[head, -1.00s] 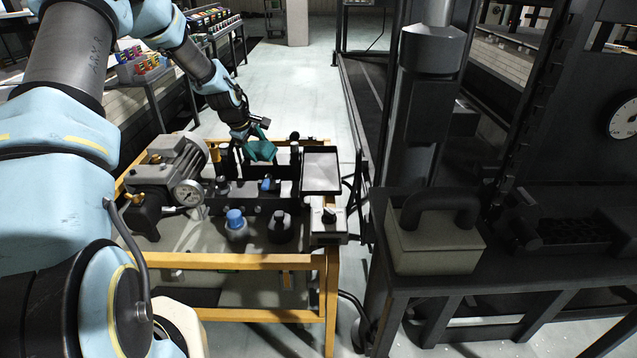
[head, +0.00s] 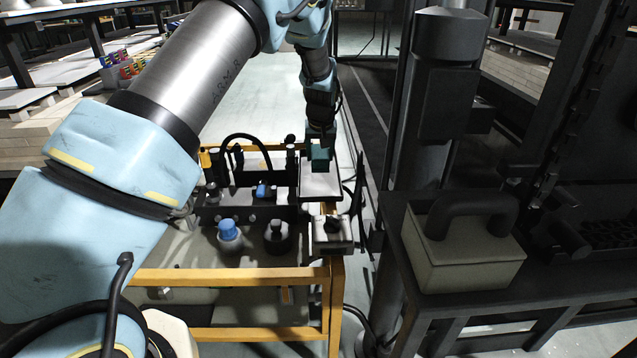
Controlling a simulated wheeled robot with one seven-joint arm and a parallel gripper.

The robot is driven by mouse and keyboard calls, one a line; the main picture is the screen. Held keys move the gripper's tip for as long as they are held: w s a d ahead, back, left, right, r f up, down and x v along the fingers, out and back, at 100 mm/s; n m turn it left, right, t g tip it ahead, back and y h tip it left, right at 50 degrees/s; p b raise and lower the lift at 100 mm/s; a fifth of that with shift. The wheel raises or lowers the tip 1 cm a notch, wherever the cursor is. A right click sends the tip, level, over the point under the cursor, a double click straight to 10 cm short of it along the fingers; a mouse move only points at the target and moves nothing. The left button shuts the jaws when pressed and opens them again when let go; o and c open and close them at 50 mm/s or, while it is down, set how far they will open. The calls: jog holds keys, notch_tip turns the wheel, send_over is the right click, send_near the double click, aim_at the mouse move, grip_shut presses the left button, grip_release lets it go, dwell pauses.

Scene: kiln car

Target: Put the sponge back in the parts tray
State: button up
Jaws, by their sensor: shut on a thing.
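The green sponge (head: 320,157) is held by my gripper (head: 319,140), which is shut on it. The sponge is over the far part of a shallow, pale tray (head: 320,186) at the right end of the yellow-framed cart. I cannot tell whether the sponge touches the tray's floor. The near part of the tray is bare. The arm and gripper above hide the top of the sponge, and the fingertips are small and dark.
Left of the tray, a black rack (head: 235,213) holds several small items. A blue-capped bottle (head: 229,234) and a dark bottle (head: 278,234) stand in front of it. A small switch box (head: 333,236) is just in front of the tray. A dark post (head: 412,190) rises to the right.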

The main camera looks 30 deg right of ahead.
aim_at(320, 158)
notch_tip(320, 158, down, 8)
jog(key=shift+f, duration=0.1)
dwell(0.4)
jog(key=o, duration=1.3)
jog(key=v, duration=1.2)
